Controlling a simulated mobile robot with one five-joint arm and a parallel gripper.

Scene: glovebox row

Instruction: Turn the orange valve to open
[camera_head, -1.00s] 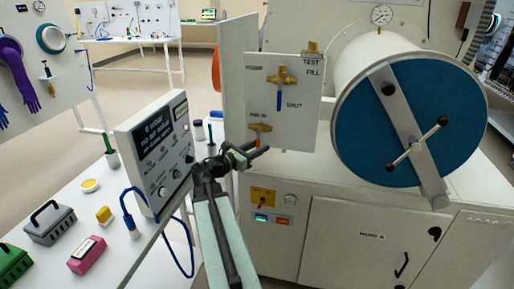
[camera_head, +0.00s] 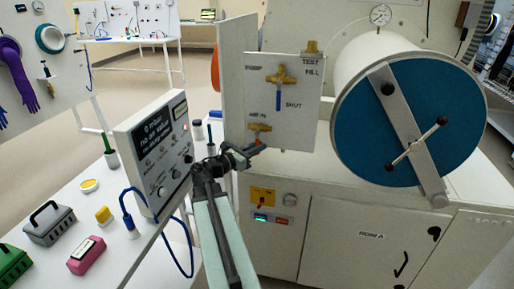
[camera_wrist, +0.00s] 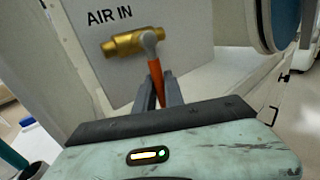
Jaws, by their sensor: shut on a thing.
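The orange valve is a brass body (camera_wrist: 130,42) under the AIR IN label, with a grey hub and an orange lever (camera_wrist: 156,76) in the wrist view. The lever runs down from the hub, crosswise to the brass body. In the head view the brass body (camera_head: 260,128) is low on the white panel, and the lever is mostly hidden by my gripper. My gripper (camera_wrist: 158,92) is shut on the orange lever, one finger on each side of it. In the head view my gripper (camera_head: 248,149) is just below the brass body.
A second brass valve with a blue lever (camera_head: 279,88) is higher on the panel (camera_head: 305,125). The blue round door (camera_head: 365,125) is to the right. A grey control box (camera_head: 160,160) stands on the bench close left of my arm.

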